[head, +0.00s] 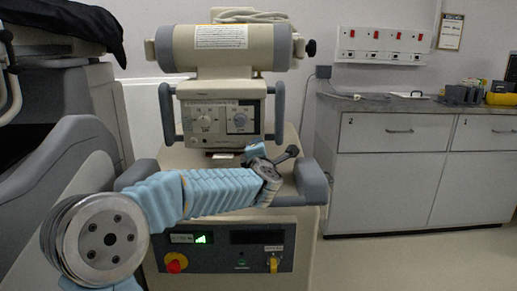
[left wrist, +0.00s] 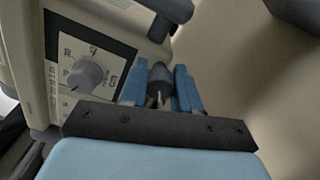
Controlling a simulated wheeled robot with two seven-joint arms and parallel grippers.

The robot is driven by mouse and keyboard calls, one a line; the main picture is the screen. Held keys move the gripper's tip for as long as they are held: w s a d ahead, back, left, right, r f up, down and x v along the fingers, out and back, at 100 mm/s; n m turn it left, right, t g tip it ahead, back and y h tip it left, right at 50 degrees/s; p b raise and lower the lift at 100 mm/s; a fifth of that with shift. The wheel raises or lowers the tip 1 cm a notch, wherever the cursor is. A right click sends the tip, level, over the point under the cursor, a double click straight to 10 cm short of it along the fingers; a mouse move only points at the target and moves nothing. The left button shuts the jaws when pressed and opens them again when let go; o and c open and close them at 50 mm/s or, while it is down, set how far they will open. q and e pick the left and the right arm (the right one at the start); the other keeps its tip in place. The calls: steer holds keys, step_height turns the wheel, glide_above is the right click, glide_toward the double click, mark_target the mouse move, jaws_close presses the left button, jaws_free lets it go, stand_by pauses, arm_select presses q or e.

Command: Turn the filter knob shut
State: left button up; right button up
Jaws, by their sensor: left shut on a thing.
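The machine's control panel (head: 222,118) carries two round dials, a left dial (head: 206,121) and a right dial (head: 240,120). One pale grey pointer dial (left wrist: 86,75) shows large in the left wrist view, left of my fingers and apart from them. I cannot tell which knob is the filter knob. My left gripper (head: 254,146) is at the panel's lower right corner. In the left wrist view its blue fingers (left wrist: 160,88) are shut on a dark grey piece (left wrist: 158,76). I cannot tell whether this is a knob or part of the side handle. My right gripper is not in view.
A grey side handle (head: 279,108) runs beside the panel, close to my gripper. A beige cylinder (head: 265,48) with a black end knob (head: 311,47) sits above. A lower panel (head: 205,258) has a red button (head: 176,263). White cabinets (head: 390,180) stand right, with clear floor before them.

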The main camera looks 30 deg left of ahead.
arm_select(q)
steer(key=shift+f+m, duration=0.1)
steer(key=shift+m, duration=0.2)
steer(key=o, duration=1)
steer(key=shift+o, duration=0.2)
steer(key=b+v, duration=0.1)
steer(key=v, duration=1.3)
steer(key=shift+a, duration=0.1)
